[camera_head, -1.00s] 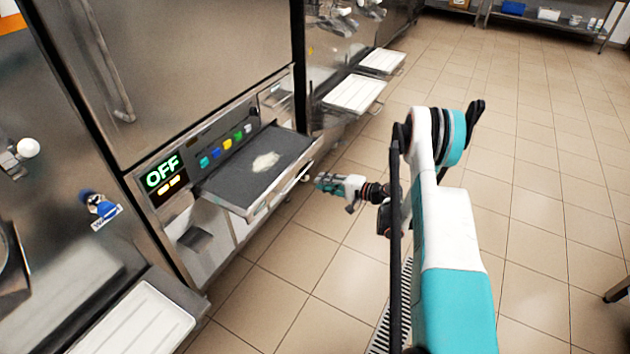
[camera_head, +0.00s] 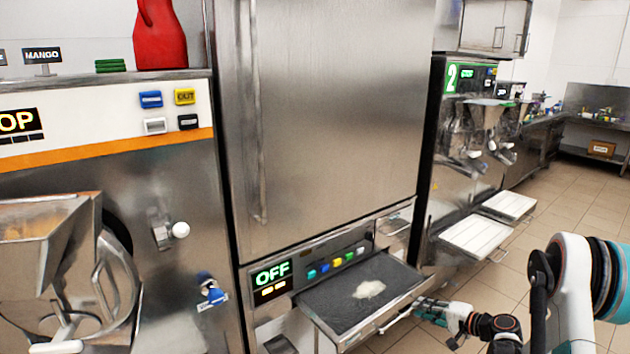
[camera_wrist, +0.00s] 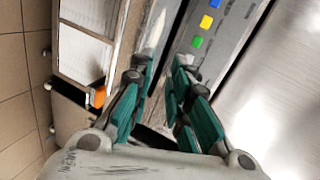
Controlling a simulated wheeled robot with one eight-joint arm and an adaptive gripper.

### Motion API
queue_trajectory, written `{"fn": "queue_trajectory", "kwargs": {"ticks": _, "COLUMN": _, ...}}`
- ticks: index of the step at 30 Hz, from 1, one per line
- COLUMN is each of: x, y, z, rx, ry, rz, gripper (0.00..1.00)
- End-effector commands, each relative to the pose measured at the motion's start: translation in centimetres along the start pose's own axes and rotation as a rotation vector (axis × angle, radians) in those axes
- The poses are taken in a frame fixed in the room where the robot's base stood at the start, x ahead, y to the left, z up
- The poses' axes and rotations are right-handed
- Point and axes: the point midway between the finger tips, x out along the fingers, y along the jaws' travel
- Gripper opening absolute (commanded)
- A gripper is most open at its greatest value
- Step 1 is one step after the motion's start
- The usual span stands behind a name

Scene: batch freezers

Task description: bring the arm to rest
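My gripper (camera_head: 418,304) is beside the front right corner of the pulled-out dark tray (camera_head: 330,307), close to its front handle (camera_head: 397,318). In the wrist view, its two green-padded fingers (camera_wrist: 160,68) stand apart with nothing clearly held between them. A pale metal edge shows beyond the gap; I cannot tell whether the fingers touch it. My arm (camera_head: 572,300) reaches in from the lower right, its lower part cut off by the picture.
The tray, bearing a whitish patch, juts from a steel cabinet (camera_head: 320,120) whose display (camera_head: 271,274) reads OFF. White trays (camera_head: 472,236) jut out farther right. A machine with a hopper (camera_head: 45,222) stands left. Tiled floor (camera_head: 505,283) is open at right.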

Motion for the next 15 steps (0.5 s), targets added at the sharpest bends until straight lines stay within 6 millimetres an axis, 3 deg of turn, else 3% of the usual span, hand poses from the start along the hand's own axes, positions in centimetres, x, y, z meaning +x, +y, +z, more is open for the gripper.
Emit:
{"fn": "queue_trajectory", "kwargs": {"ticks": 1, "x": 0.0, "y": -2.1, "z": 0.5, "rx": -0.023, "ry": -0.008, "rz": 0.028, "gripper": 0.17}}
{"fn": "queue_trajectory", "kwargs": {"ticks": 3, "x": -0.1, "y": -4.3, "z": 1.1, "rx": -0.055, "ry": -0.015, "rz": 0.068, "gripper": 0.17}}
{"fn": "queue_trajectory", "kwargs": {"ticks": 15, "x": -2.6, "y": -15.6, "z": 6.9, "rx": -0.264, "ry": -0.052, "rz": 0.284, "gripper": 0.17}}
